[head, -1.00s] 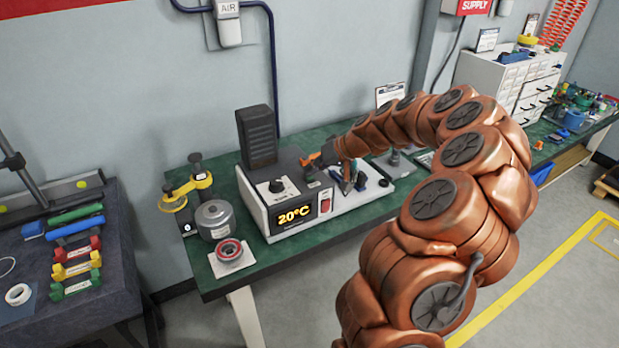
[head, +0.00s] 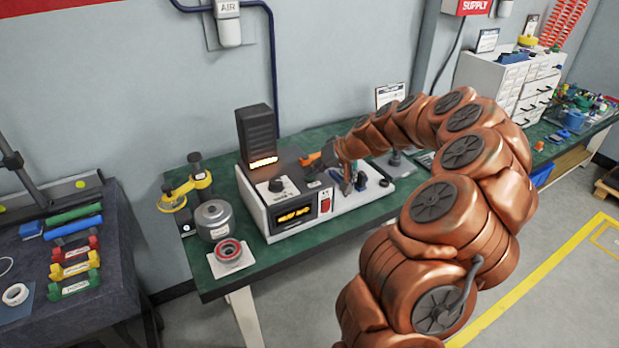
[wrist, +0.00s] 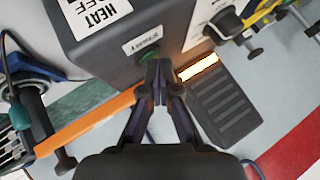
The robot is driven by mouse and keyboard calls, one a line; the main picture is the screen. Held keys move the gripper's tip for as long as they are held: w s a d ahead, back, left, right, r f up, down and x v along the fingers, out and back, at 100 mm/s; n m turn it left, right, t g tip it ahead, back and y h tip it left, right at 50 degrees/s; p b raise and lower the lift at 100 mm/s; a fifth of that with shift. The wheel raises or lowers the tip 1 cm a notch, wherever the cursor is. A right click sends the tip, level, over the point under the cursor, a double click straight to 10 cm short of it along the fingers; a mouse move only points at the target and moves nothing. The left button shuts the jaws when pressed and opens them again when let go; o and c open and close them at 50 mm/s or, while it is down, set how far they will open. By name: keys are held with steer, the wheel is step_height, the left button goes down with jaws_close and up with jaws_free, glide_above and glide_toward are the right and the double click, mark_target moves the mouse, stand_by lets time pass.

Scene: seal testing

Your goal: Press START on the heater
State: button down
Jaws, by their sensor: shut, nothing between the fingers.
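The heater (head: 285,222) is a pale box with a dark top on the green bench in the head view. Its front display shows blurred yellow marks, and a red switch sits beside the display. A black finned tower (head: 257,135) rises at its back, with a bright orange glow at its foot; the glow also shows in the wrist view (wrist: 198,67). My gripper (wrist: 160,68) is shut and empty, its fingertips at the heater top just beside a START label (wrist: 142,41).
An orange bar (wrist: 88,122) runs close beside my gripper in the wrist view. A grey round pot (head: 212,217), a red ring on a white pad (head: 229,256) and a yellow clamp (head: 190,184) stand left of the heater. Bare green bench lies in front of them.

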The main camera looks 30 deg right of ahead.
mark_target(312, 178)
steer(key=shift+r, duration=0.8)
steer(key=shift+r, duration=2.5)
steer(key=shift+a, duration=0.1)
